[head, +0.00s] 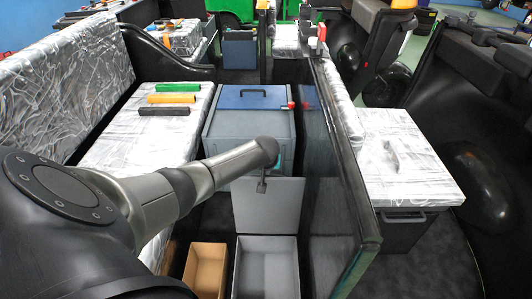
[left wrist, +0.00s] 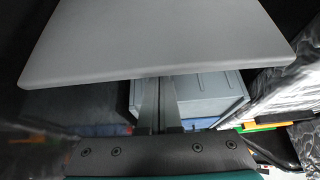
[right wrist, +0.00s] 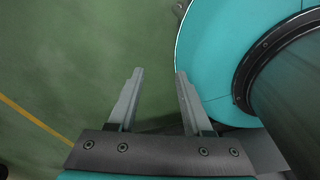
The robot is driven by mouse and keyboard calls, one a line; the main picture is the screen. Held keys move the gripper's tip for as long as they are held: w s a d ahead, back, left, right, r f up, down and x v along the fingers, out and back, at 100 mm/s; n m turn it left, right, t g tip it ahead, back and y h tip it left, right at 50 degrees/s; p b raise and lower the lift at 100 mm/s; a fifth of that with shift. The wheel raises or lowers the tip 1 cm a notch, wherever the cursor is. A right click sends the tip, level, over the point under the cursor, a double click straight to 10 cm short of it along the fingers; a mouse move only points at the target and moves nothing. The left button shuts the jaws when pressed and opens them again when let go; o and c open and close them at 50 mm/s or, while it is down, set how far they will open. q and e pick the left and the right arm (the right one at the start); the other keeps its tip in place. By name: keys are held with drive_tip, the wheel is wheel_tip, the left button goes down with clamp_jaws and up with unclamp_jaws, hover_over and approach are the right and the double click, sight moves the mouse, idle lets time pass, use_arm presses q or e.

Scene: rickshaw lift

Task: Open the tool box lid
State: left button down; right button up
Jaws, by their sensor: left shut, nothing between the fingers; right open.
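A grey open box (head: 265,272) is at the bottom centre of the head view. Its flat grey lid (head: 268,206) stands raised at the box's far side. The lid also fills the top of the left wrist view (left wrist: 160,40). My left gripper (head: 261,186) is at the lid's upper edge, shut with nothing between its fingers; the fingers (left wrist: 161,88) seem to reach the panel's edge, but I cannot tell whether they touch. My right gripper (right wrist: 160,73) is open and empty over green floor, out of the head view.
A closed blue-grey box (head: 250,130) with a handled blue top stands behind the lid. A brown open tray (head: 205,270) is left of the grey box. A dark upright panel (head: 335,170) borders it on the right. Coloured rolls (head: 172,98) lie on the silver seat (head: 140,140).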

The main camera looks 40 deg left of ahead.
use_arm(q)
drive_tip(key=shift+s+d+r+p, duration=0.2)
drive_tip(key=shift+s+d+p, duration=0.65)
drive_tip(key=shift+p, duration=0.55)
drive_tip(key=shift+s+d+r+p, duration=0.15)
drive_tip(key=shift+s+d+p, duration=0.65)
drive_tip(key=shift+p, duration=0.55)
use_arm(e)
wheel_tip(320, 180, up, 6)
drive_tip(key=s+a, duration=0.1)
drive_tip(key=shift+s+a, duration=0.15)
drive_tip(key=shift+s, duration=0.25)
use_arm(q)
drive_tip(key=shift+s+a, duration=0.1)
